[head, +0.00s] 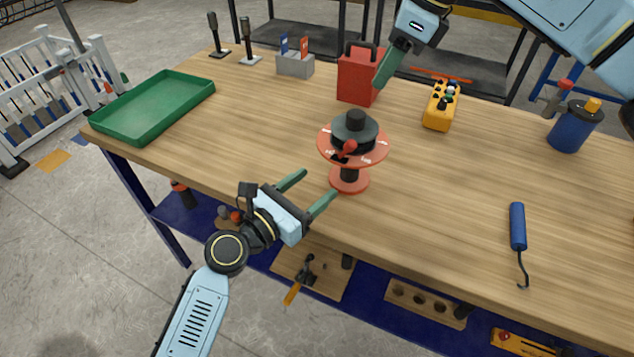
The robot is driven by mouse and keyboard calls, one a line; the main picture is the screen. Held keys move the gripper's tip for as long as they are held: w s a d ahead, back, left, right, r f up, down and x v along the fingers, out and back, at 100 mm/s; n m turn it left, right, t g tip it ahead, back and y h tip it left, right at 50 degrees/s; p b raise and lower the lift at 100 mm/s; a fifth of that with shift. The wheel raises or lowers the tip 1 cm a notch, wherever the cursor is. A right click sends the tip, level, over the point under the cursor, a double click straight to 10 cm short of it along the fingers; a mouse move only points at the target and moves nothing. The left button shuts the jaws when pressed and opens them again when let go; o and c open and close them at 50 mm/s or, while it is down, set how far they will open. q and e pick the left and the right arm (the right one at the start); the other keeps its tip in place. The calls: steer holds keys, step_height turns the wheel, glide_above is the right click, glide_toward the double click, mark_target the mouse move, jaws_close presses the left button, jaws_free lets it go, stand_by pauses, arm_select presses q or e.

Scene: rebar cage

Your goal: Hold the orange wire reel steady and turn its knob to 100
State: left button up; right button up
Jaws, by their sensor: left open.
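The orange wire reel (350,182) stands upright on the wooden table near its front edge. Its upper flange has small white marks too small to read. A dark grey knob (356,125) with a red pointer sits on top. The pointer faces the front, slightly left. My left gripper (318,184) is open at the table's front edge, left of the reel's lower part. Its green fingers point toward the reel, apart from it, with nothing between them. My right gripper (382,80) is above and behind the knob, angled down to the left; its fingers overlap edge-on, so its opening is unclear.
A red can (356,76) stands behind the reel, close to my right gripper in the picture. A yellow control box (441,106) lies right of it. A green tray (152,108) is at left, a blue-handled hook (518,228) at right. Table is clear around the reel.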

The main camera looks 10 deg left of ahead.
mark_target(356, 155)
arm_select(q)
steer(key=shift+w+d, duration=0.15)
steer(key=shift+d, duration=0.2)
steer(key=x, duration=1.2)
steer(key=shift+w+d, duration=0.2)
steer(key=shift+w, duration=0.1)
